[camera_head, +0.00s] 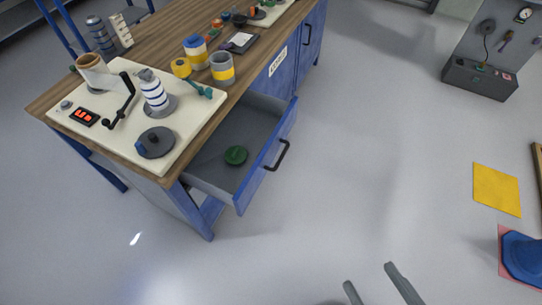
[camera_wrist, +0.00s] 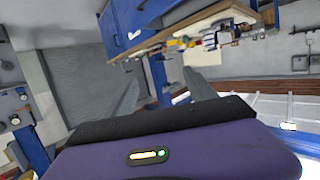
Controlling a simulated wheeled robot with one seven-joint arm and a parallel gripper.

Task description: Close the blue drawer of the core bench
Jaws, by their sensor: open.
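The blue drawer (camera_head: 268,150) of the core bench (camera_head: 150,68) is pulled well out in the head view. Its dark handle (camera_head: 278,156) is on the outer face, and a green round object (camera_head: 235,155) lies inside. My gripper (camera_head: 376,276) shows at the bottom of the head view, with its two fingers apart and nothing between them. It is to the right of the drawer and nearer the camera, clear of the handle. In the wrist view, my fingers (camera_wrist: 165,95) are spread and a blue-fronted bench shows beyond them, tilted.
A blue cabinet door (camera_head: 311,42) is farther along the bench. Grey floor (camera_head: 390,130) in front is clear. A yellow floor mat (camera_head: 497,189) and a blue object (camera_head: 522,257) are at right.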

